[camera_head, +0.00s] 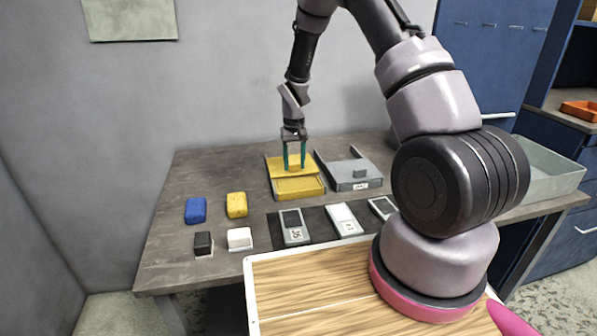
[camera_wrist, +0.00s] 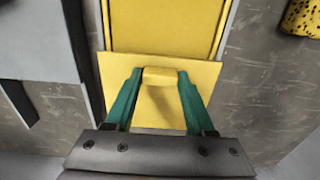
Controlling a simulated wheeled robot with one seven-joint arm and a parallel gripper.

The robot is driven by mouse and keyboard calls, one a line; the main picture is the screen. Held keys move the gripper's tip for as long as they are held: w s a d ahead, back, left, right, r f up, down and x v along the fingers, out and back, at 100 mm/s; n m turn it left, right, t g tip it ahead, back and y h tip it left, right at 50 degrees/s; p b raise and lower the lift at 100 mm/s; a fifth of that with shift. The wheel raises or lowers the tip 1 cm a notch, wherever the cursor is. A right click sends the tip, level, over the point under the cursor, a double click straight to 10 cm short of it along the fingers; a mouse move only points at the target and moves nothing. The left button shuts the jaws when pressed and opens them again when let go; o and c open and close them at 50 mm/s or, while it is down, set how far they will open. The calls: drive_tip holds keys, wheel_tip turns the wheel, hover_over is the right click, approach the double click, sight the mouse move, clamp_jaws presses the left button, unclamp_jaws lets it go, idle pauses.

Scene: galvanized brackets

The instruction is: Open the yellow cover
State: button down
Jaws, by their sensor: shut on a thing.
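The yellow cover (camera_wrist: 117,70) is a flat yellow plate with a raised block handle (camera_wrist: 160,76). It lies at the back part of a yellow tray-like box (camera_head: 298,188), whose front part shows uncovered in the head view. In the wrist view the box's recessed yellow inside (camera_wrist: 165,25) shows beyond the cover's edge. My gripper (camera_head: 294,166) points down over the cover. In the wrist view its two green fingers (camera_wrist: 158,88) stand on either side of the handle and are shut on it.
A grey box (camera_head: 350,186) with a grey cover stands right of the yellow one. Blue (camera_head: 196,210) and yellow (camera_head: 237,205) blocks lie to the left, with black (camera_head: 203,243) and white (camera_head: 240,239) blocks in front. Several devices lie on a dark mat (camera_head: 318,238). A grey bin (camera_head: 541,170) stands far right.

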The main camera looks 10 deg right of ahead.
drive_tip(key=shift+w, duration=1.15)
drive_tip(key=shift+c, duration=1.2)
unclamp_jaws()
wheel_tip(320, 180, up, 11)
